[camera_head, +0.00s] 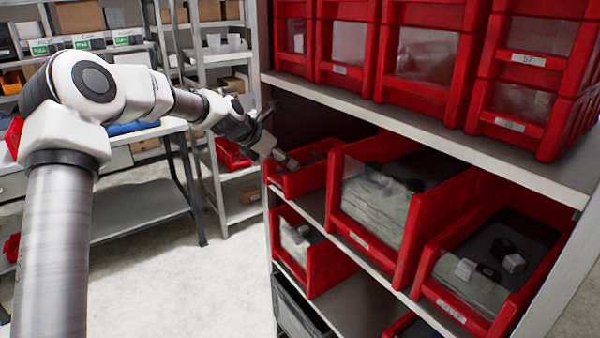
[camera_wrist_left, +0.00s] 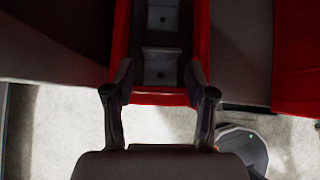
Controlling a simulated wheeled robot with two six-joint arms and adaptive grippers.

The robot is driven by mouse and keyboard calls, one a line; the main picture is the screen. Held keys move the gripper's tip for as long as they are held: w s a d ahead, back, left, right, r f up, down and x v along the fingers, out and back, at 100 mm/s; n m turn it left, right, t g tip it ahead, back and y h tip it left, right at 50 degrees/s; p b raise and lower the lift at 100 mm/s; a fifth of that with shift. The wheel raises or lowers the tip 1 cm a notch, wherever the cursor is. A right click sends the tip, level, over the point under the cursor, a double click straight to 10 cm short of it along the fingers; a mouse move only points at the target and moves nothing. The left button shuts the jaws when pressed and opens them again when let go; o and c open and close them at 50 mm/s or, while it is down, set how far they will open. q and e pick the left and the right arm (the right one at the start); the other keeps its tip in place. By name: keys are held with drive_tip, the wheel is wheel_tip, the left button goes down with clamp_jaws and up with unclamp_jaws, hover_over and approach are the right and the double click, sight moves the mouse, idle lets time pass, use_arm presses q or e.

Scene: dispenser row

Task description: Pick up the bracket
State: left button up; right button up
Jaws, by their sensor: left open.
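The bracket (camera_wrist_left: 160,68) is a grey metal piece with holes in its faces, inside a narrow red bin (camera_wrist_left: 174,99) in the left wrist view. In the head view a small grey part of it (camera_head: 287,161) shows in the small red bin (camera_head: 302,181) on the middle shelf, at the left end. My left gripper (camera_head: 264,142) is at the front of that bin. Its fingers are apart and empty, one on each side of the bin's front in the left wrist view (camera_wrist_left: 159,76). Whether they touch the bin is unclear. My right gripper is not in view.
Two larger red bins (camera_head: 400,232) with clear fronts stand to the right on the same shelf. The upper shelf (camera_head: 430,128) with closed red drawers hangs above the bin. Another red bin (camera_head: 312,262) sits below. Open floor (camera_head: 165,275) lies to the left.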

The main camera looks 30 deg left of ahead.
use_arm(q)
drive_tip(key=x, duration=0.5)
drive_tip(key=shift+s+d+f, duration=0.1)
drive_tip(key=shift+f, duration=0.05)
drive_tip(key=shift+w+d+f, duration=0.1)
drive_tip(key=shift+w+f, duration=0.1)
drive_tip(key=shift+w, duration=0.15)
drive_tip(key=shift+s+r, duration=0.1)
drive_tip(key=c, duration=0.9)
drive_tip(key=shift+o, duration=0.2)
